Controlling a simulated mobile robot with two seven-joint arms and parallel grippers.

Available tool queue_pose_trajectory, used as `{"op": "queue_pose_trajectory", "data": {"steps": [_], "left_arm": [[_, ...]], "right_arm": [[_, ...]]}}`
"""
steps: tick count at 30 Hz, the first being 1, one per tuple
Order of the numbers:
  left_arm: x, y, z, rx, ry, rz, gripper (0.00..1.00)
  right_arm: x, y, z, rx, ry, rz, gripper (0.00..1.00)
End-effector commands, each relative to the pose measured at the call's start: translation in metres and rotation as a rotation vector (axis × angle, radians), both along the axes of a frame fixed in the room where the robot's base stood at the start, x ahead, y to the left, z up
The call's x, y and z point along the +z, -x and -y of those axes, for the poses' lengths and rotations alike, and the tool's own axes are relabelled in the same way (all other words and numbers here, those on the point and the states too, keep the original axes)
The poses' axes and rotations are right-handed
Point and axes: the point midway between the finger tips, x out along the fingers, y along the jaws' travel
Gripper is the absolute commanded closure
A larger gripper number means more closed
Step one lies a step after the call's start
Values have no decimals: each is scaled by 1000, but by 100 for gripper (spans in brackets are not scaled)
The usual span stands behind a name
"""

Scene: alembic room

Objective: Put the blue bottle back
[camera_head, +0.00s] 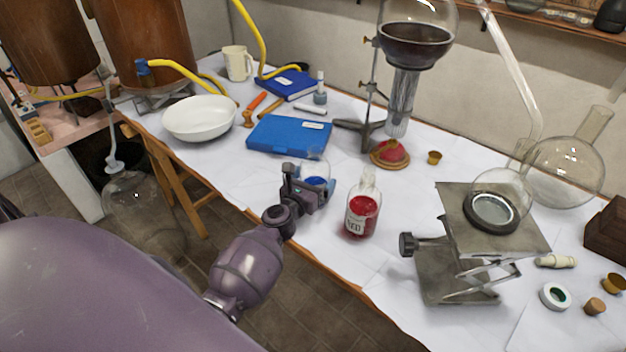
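The blue bottle (316,181), clear glass with blue liquid, is near the front edge of the white-covered table, left of the red bottle. It looks upright, and its lower part is hidden by my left gripper (309,186). The gripper reaches in from the front with its fingers around or close beside the bottle. I cannot tell whether the fingers press on the glass, or whether the bottle rests on the table. The red bottle (361,214), labelled RED, stands upright to the right. My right gripper is not in view.
A blue case (289,135) lies behind the blue bottle, and a white bowl (199,118) is at the left. A stand with a flask (415,45) rises at the back. A metal lab jack (470,265) stands at the right. Bare table lies left of the gripper.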

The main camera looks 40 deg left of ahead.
Motion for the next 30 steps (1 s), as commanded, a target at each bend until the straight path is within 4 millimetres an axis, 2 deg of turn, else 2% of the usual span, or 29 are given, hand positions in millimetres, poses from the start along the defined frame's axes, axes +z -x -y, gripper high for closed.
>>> {"op": "queue_pose_trajectory", "data": {"steps": [5,11,21,25,30], "left_arm": [[6,0,0,0,0,1,0],[3,28,3,1,0,-1,0],[2,88,10,1,1,-2,0],[2,105,12,1,0,-2,0],[2,117,14,0,0,-1,0]], "right_arm": [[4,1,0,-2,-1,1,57],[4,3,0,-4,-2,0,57],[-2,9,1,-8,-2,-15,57],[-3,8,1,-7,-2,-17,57],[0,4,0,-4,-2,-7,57]]}}
